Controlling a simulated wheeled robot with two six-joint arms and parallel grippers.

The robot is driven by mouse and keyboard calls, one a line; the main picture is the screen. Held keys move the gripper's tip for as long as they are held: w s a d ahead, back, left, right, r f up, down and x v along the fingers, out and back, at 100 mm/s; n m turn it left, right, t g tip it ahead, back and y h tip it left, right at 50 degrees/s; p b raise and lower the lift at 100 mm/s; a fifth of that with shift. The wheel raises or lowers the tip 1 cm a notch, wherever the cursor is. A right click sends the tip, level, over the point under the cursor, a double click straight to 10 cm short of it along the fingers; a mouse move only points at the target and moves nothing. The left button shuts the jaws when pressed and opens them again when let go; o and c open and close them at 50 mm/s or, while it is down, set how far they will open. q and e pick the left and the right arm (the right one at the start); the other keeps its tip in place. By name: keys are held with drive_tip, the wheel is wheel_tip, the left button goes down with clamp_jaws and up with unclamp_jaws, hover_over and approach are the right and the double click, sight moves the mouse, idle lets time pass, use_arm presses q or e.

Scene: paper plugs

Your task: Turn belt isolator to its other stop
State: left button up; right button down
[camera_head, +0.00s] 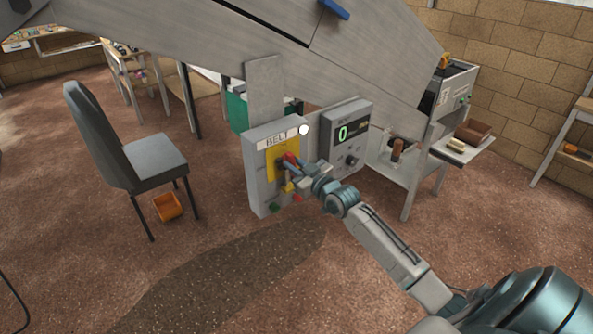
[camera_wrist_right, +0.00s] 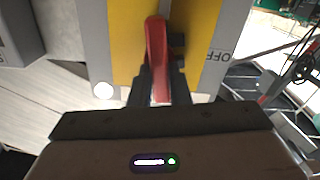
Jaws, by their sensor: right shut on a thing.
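The belt isolator is a red handle (camera_head: 288,158) on a yellow plate (camera_head: 272,165), on the front of a grey box labelled BELT (camera_head: 257,178). My right gripper (camera_head: 296,164) reaches it from the lower right. In the right wrist view the red handle (camera_wrist_right: 156,50) stands between the two dark fingers of my right gripper (camera_wrist_right: 160,85), which is shut on it. The word OFF (camera_wrist_right: 216,55) is printed on the grey face right of the yellow plate in that view. Fingers hide part of the handle. My left gripper is not in view.
A white round lamp (camera_head: 303,130) sits at the box's upper right corner. A grey panel with a green 0 display (camera_head: 343,133) stands to the right. Green and red buttons (camera_head: 285,204) are below the handle.

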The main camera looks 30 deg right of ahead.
drive_tip(key=shift+a+f+n+b, duration=0.1)
drive_tip(key=shift+a+n+b, duration=0.1)
drive_tip(key=shift+n+b, duration=3.5)
drive_tip(key=shift+a+f+n+b, duration=0.1)
drive_tip(key=shift+a+n+b, duration=0.05)
drive_tip(key=shift+n+b, duration=3.5)
drive_tip(key=shift+r+n+p, duration=0.1)
drive_tip(key=shift+n+p, duration=0.3)
drive_tip(key=shift+n, duration=0.25)
drive_tip(key=c, duration=1.4)
unclamp_jaws()
drive_tip(key=shift+o, duration=0.2)
drive_tip(key=shift+f, duration=0.2)
drive_tip(key=shift+f, duration=0.1)
